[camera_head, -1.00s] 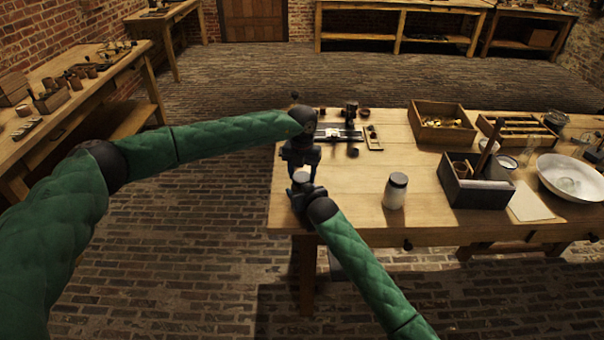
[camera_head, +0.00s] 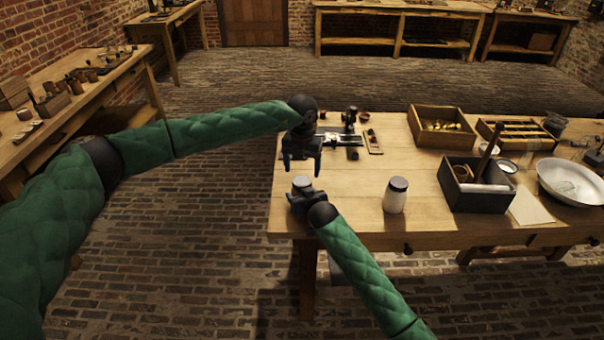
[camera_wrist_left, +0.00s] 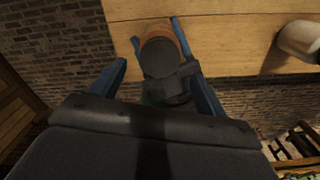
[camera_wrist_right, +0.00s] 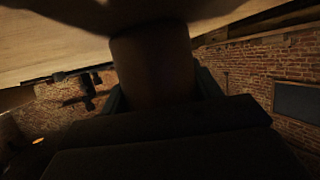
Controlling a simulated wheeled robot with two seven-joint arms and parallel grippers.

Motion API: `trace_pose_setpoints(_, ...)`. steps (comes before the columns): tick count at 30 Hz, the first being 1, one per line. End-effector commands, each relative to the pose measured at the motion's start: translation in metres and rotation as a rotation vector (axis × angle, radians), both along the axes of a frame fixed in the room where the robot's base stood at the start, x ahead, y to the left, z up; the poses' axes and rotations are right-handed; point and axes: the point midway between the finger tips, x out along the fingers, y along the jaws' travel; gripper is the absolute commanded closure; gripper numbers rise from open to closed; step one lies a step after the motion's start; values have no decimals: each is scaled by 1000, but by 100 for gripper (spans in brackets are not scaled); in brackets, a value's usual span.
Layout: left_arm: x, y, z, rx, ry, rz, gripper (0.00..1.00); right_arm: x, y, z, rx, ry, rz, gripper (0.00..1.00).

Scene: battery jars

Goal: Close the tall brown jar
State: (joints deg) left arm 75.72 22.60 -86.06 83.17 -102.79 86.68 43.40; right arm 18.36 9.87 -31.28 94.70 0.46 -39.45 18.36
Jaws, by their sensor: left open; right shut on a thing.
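The tall brown jar (camera_head: 302,183) stands near the front left corner of the table, mostly hidden by my right gripper. Its top looks grey in the head view. In the left wrist view, a round grey top (camera_wrist_left: 158,58) shows between my right fingers with an orange-brown edge; I cannot tell how well a lid is seated. My right gripper (camera_head: 303,197) is shut around the jar's side; its brown wall (camera_wrist_right: 155,65) fills the right wrist view. My left gripper (camera_head: 302,167) is open and empty above the jar, fingers pointing down, apart from it.
A white jar with a dark lid (camera_head: 395,195) stands to the right on the table (camera_head: 350,222). A dark box (camera_head: 480,198), a wooden tray (camera_head: 440,112) and a white bowl (camera_head: 572,180) are further right. Small dark items lie behind my left gripper.

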Motion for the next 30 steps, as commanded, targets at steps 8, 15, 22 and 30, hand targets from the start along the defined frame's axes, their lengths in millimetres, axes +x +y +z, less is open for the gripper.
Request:
trace_pose_setpoints(8,0,0,1,0,1,0,19,0,0,0,0,0,0,100)
trace_pose_setpoints(15,0,0,1,0,1,0,0,0,0,0,0,0,0,100)
trace_pose_setpoints(22,0,0,10,1,0,0,0,0,0,0,0,0,0,100)
trace_pose_setpoints(30,1,0,57,-1,-2,0,0,0,0,0,0,0,0,100)
